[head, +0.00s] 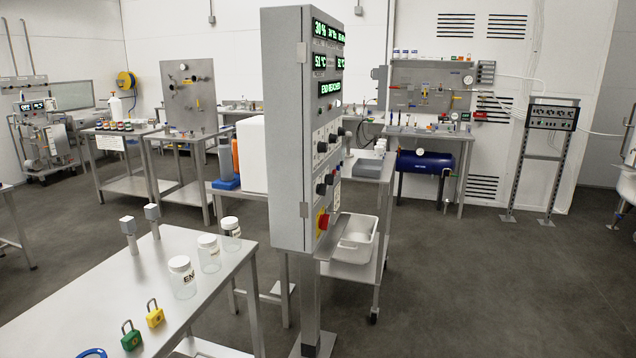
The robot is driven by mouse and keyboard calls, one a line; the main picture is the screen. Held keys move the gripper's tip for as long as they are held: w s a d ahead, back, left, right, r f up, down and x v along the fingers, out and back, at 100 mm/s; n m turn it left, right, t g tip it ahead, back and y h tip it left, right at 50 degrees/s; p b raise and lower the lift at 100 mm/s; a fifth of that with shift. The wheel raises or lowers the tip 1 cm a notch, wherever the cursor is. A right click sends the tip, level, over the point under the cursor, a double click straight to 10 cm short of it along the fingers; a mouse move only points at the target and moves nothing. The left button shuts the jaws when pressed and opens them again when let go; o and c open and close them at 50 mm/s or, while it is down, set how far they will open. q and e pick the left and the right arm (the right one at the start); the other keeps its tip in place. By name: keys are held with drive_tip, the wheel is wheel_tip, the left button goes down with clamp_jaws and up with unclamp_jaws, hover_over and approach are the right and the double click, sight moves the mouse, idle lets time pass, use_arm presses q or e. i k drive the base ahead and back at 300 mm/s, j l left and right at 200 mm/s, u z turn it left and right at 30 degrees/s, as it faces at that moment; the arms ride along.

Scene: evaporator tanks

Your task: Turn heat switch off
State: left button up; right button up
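A grey control cabinet (285,130) stands on a post near the middle of the head view. Its front faces right and shows at a steep angle. Green lit displays (328,60) at its top read temperatures and an "END REACHED" line. Several black rotary switches (322,160) sit below them, with a red knob on a yellow plate (322,222) near the bottom. The labels are too small to read, so I cannot tell which switch is the heat switch or how it is set. Neither of my grippers is in view.
A steel table (150,275) with clear jars (182,278) and padlocks (155,315) fills the left front. A cart with a grey bin (355,240) stands just behind and right of the cabinet. The floor (470,290) to the right is clear.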

sight(329, 178)
drive_tip(key=i+l+u, duration=0.1)
drive_tip(key=i+u, duration=0.3)
drive_tip(key=i+l+u, duration=0.15)
drive_tip(key=u, duration=0.25)
drive_tip(key=i, duration=0.05)
